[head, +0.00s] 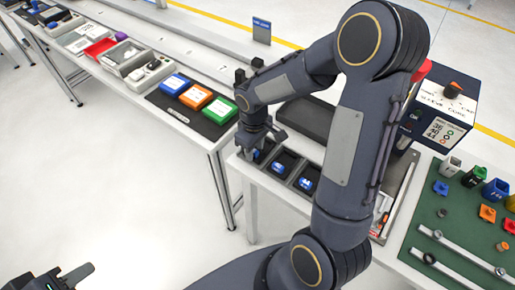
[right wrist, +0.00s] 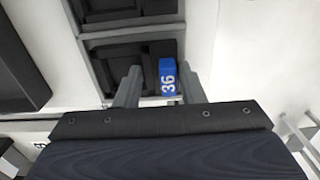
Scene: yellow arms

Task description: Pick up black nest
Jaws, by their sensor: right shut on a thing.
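The black nest (right wrist: 108,53) is a dark open tray in a grey frame, with a blue block (right wrist: 167,77) marked 36 at its right side. My right gripper (right wrist: 160,75) reaches over it. One finger stands inside the nest and the other by its right edge, with the blue block between them. It is shut on the nest, though the exact contact is hard to see. In the head view my right gripper (head: 258,150) is low over the leftmost nest and partly hides it. My left gripper (head: 48,281) is at the bottom left, empty, fingers apart.
Two more black nests with blue blocks (head: 282,165) (head: 306,182) stand to the right. Blue, orange and green boxes (head: 196,96) lie on a dark mat to the left. A green board (head: 450,225) with small parts is at the right. A dark boxy device (head: 440,110) stands behind.

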